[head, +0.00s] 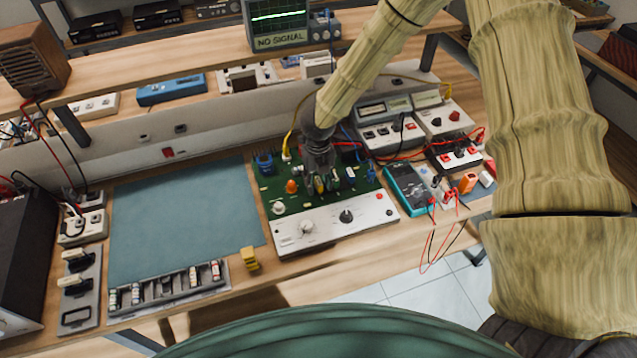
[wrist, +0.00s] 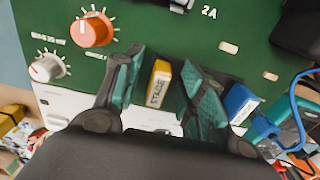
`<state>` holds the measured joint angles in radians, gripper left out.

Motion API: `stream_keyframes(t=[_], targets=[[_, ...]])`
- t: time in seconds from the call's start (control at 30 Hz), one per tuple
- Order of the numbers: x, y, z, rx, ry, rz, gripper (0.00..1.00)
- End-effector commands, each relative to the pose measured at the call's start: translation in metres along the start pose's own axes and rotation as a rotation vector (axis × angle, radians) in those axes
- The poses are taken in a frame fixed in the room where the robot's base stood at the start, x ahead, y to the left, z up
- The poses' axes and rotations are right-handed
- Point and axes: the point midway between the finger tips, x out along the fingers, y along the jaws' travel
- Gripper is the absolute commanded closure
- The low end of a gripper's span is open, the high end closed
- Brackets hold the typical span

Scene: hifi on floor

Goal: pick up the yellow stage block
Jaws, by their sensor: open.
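The yellow stage block (wrist: 158,85), with a lettered pale side, stands on the green circuit board (wrist: 225,30). In the wrist view it is between the two teal-padded fingers of my gripper (wrist: 162,66). The fingers are open on either side of it, with a clear gap on the right; the left finger is closer. In the head view my gripper (head: 320,180) points down over the board, and only a small bit of yellow (head: 318,187) shows between the fingers.
A blue block (wrist: 240,103) stands just right of the right finger. An orange knob (wrist: 92,29) and a white knob (wrist: 47,68) are on the left. Another yellow block (head: 249,258) sits beside the slotted tray (head: 170,288). A teal multimeter (head: 408,190) with leads lies right of the board.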

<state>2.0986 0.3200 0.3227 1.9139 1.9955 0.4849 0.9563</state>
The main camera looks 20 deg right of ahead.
Motion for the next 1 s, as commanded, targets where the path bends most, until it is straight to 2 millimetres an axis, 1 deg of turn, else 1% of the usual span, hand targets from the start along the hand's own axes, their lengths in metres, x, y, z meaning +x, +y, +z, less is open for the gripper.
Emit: stream_keyframes(t=[0.2,0.27,0.3,0.43,0.83,1.0], targets=[[0.001,0.000,0.000,0.000,0.000,0.000,0.60],[0.001,0.000,0.000,-0.001,-0.001,0.000,0.69],[0.001,0.000,0.000,-0.001,-0.001,0.000,0.76],[0.001,0.000,0.000,0.000,-0.001,0.000,1.00],[-0.001,0.000,0.001,0.000,-0.002,0.001,1.00],[-0.010,0.000,0.001,0.001,-0.003,0.002,1.00]])
